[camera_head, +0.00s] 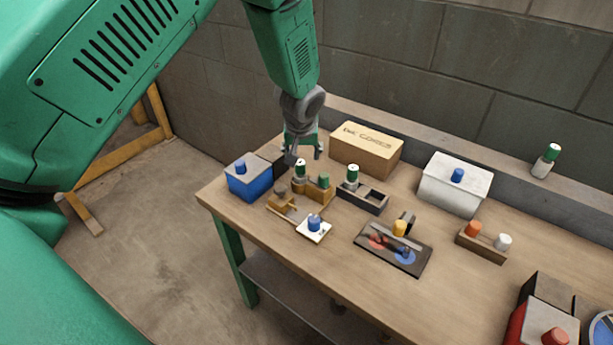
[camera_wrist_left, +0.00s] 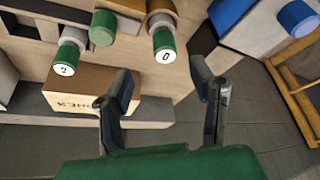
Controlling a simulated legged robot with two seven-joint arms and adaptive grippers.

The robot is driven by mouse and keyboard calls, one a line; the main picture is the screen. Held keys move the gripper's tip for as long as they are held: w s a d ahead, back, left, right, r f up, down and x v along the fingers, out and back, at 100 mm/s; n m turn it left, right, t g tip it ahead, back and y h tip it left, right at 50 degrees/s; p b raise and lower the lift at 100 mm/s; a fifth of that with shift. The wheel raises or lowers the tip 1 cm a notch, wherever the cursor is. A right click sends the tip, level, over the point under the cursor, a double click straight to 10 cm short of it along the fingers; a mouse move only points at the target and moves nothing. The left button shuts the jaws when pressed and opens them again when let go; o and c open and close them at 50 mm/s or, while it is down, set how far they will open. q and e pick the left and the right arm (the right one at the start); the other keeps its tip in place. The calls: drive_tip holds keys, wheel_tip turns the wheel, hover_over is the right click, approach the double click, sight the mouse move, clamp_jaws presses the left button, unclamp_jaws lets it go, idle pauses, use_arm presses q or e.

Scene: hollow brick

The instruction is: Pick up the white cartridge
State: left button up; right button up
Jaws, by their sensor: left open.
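The white cartridge (camera_head: 503,241) stands in a small wooden holder (camera_head: 480,249) on the right part of the table, just right of an orange cartridge (camera_head: 473,229). My left gripper (camera_head: 304,153) is far to its left, above the table's back left area near green-capped cylinders (camera_head: 300,170). In the left wrist view, my left gripper (camera_wrist_left: 165,82) has its two fingers apart with nothing held. A green-capped cylinder marked 0 (camera_wrist_left: 164,45) shows beyond the fingers. The white cartridge does not show in the wrist view. My right gripper is not in view.
A blue box (camera_head: 248,183), a cardboard box (camera_head: 366,153) and a white box (camera_head: 452,188) stand on the table (camera_head: 300,265). A dark tray (camera_head: 395,262) lies mid-table, left of the wooden holder. A red box (camera_head: 535,325) stands at the front right.

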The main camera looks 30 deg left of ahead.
sight(299, 163)
use_arm(q)
drive_tip(key=x, duration=0.7)
drive_tip(key=shift+s+a+f, duration=0.15)
drive_tip(key=shift+a+f, duration=0.1)
drive_tip(key=shift+a, duration=0.2)
drive_tip(key=shift+d+f, duration=0.1)
drive_tip(key=shift+d, duration=0.35)
drive_tip(key=shift+c, duration=1.2)
drive_tip(key=shift+a, duration=0.1)
drive_tip(key=c, duration=0.7)
drive_tip(key=shift+a, duration=0.3)
clamp_jaws()
